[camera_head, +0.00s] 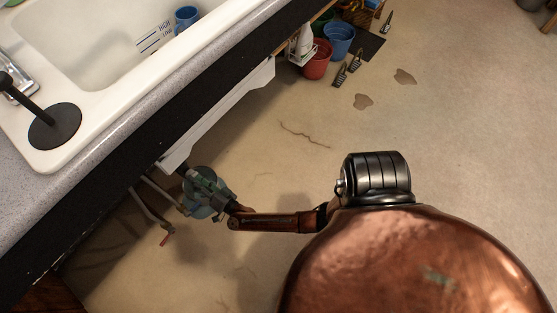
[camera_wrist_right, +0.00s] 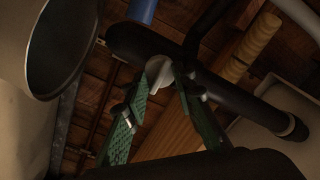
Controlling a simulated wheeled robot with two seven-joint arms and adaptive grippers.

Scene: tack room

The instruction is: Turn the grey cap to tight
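The grey cap (camera_wrist_right: 159,72) is a light grey, winged piece by a thick black pipe in the right wrist view. The two green fingers of my right gripper (camera_wrist_right: 161,77) close in from both sides, and the cap sits between their tips with no clear gap. In the head view my right gripper (camera_head: 208,192) reaches under the edge of the counter, over a round blue-grey thing. The cap cannot be made out there. Any tight mark on it is not legible. My left gripper is not in view.
A white sink (camera_head: 88,45) in a speckled counter hangs over the work spot. Grey bent pipes (camera_head: 150,208) stand beside my gripper. A black pipe (camera_wrist_right: 145,48) and a wide dark-mouthed vessel (camera_wrist_right: 62,45) crowd the wrist view.

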